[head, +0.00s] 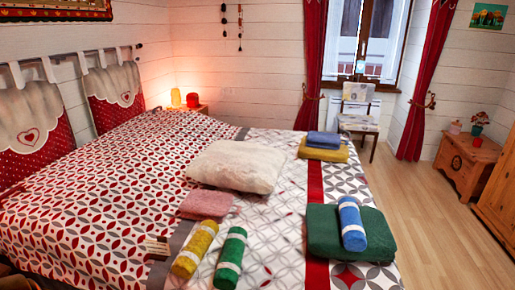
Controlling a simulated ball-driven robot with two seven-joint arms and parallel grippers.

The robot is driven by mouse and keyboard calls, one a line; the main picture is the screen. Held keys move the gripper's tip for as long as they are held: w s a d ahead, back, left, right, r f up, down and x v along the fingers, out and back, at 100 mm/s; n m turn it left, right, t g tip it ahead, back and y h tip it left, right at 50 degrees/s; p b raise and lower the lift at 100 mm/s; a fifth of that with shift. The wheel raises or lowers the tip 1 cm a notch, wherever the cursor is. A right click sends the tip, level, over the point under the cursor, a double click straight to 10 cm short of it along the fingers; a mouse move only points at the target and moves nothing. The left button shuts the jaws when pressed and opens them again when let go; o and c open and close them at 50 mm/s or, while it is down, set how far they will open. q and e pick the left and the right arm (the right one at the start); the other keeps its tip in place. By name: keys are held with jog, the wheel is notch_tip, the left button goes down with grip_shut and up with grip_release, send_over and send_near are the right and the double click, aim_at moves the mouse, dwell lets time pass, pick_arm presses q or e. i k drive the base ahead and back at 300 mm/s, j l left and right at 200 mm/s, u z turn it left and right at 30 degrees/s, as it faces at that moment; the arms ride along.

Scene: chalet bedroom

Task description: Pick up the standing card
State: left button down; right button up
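A small cream piece with dark markings, which may be the standing card (158,247), is on the patterned bed cover near the front left. It is too small to read, and I cannot tell for certain that it stands upright. It is left of the yellow rolled towel (195,250) and apart from it. Neither of my grippers shows in the head view.
The bed (90,215) also holds a green roll (230,260), a pink folded towel (206,204), a white pillow (238,166), a green towel (325,232) with a blue roll (351,222) on it, and a blue-and-yellow stack (323,153). Wooden floor (435,225) is clear at right.

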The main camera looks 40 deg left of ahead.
aim_at(160, 250)
jog(key=u, duration=2)
